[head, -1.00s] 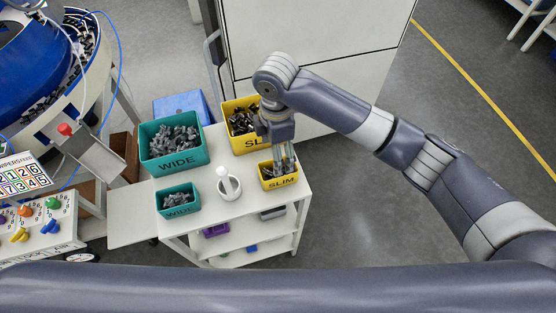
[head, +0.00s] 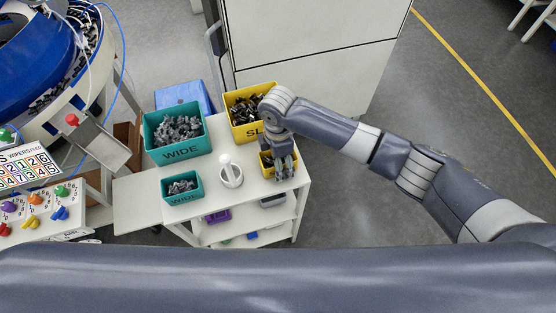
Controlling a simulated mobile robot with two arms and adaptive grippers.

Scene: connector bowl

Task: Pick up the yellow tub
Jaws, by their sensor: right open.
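A small yellow tub (head: 265,171) stands at the right front of the white cart top. I cannot tell whether the fingers touch the tub's wall. A larger yellow bin (head: 240,128) with dark parts in it stands just behind, partly covered by my right wrist. My left gripper is not in view.
A large teal bin (head: 180,154) and a small teal tub (head: 183,197) hold grey parts on the left. A white round pot (head: 231,178) with an upright handle stands beside the small yellow tub. A white cabinet (head: 310,60) rises behind the cart.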

